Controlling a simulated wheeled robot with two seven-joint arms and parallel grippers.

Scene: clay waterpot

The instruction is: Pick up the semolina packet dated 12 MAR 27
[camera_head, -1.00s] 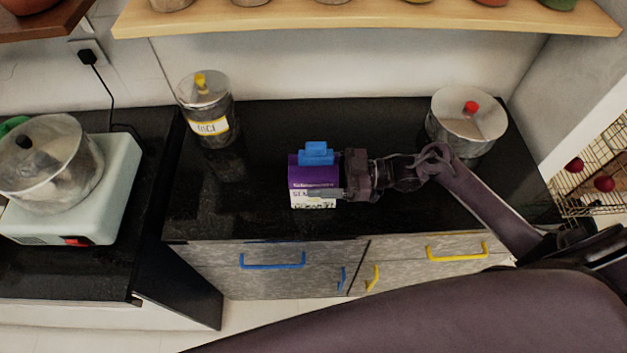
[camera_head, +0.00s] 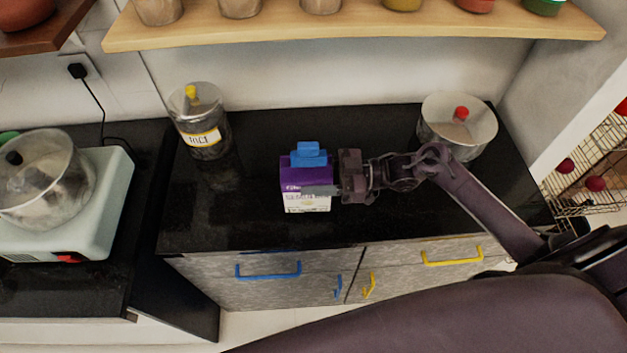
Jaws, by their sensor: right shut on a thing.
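A purple and white packet (camera_head: 305,203) with a blue clip (camera_head: 308,155) on its top is at the middle of the black counter. Its printed front faces me, but the lettering is too small to read, so I cannot tell the date. My right gripper (camera_head: 322,190) comes in from the right and is shut on the packet, with a finger across its front. The packet is upright; I cannot tell whether it touches the counter. My left gripper is not in view.
A labelled jar with a yellow knob (camera_head: 201,124) stands at the counter's back left. A lidded pot with a red knob (camera_head: 456,128) stands at the back right. A shelf (camera_head: 350,32) runs above. A stove with a pot (camera_head: 95,215) is at the left.

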